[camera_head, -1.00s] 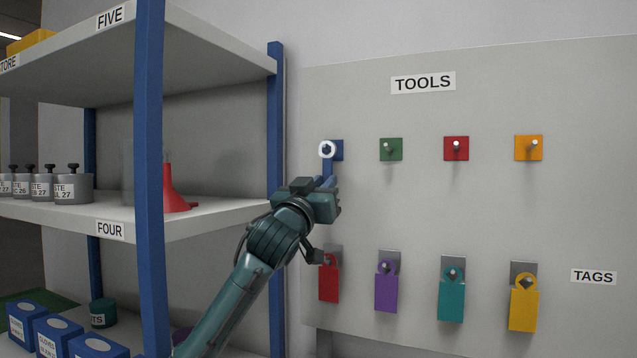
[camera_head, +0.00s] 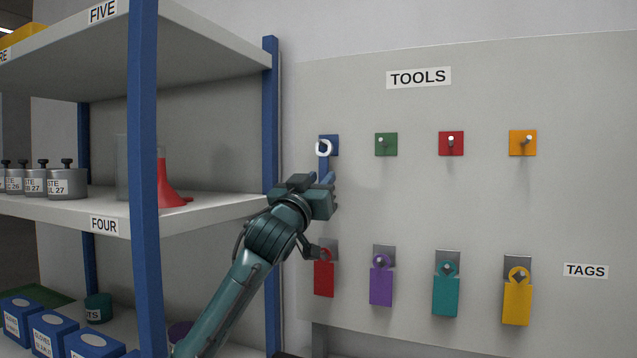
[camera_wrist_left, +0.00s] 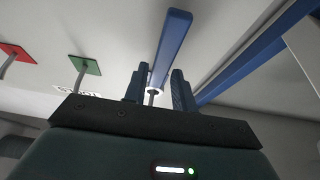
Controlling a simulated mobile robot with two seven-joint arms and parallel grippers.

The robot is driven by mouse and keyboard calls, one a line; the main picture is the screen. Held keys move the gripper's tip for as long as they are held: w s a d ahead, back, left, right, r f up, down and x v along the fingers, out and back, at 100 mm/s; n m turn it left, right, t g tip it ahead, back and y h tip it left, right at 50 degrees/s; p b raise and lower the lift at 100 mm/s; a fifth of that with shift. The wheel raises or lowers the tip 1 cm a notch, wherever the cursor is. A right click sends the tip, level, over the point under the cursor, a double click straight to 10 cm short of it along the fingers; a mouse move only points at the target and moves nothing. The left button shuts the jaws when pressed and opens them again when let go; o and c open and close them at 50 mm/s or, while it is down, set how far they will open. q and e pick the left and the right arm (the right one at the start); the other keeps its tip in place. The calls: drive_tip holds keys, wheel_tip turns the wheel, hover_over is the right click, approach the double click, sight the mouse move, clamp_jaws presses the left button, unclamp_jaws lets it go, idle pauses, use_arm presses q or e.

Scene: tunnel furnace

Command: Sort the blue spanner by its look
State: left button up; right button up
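The blue spanner (camera_head: 324,163), with a white ring end, is upright in front of the blue square (camera_head: 334,142) on the tools board. Its ring surrounds or overlaps that square's peg; I cannot tell exactly how it rests. My left gripper (camera_head: 325,180) is just below the ring, around the handle's height. In the left wrist view the spanner's blue handle (camera_wrist_left: 172,42) shows between and beyond the two fingers of the left gripper (camera_wrist_left: 160,72). The fingers stand apart, with gaps beside the handle. My right gripper is out of view.
Green (camera_head: 386,144), red (camera_head: 451,143) and orange (camera_head: 522,143) squares carry bare pegs to the right. Coloured tags hang below, the red tag (camera_head: 324,280) close under my left wrist. The rack's blue post (camera_head: 271,120) and shelves stand just left of my arm.

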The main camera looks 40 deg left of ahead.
use_arm(q)
drive_tip(key=o, duration=0.3)
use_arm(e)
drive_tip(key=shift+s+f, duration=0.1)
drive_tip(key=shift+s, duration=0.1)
use_arm(q)
drive_tip(key=shift+f, duration=0.1)
drive_tip(key=b+v, duration=0.3)
drive_tip(key=v, duration=1)
drive_tip(key=shift+s+b, duration=0.1)
drive_tip(key=shift+b, duration=0.2)
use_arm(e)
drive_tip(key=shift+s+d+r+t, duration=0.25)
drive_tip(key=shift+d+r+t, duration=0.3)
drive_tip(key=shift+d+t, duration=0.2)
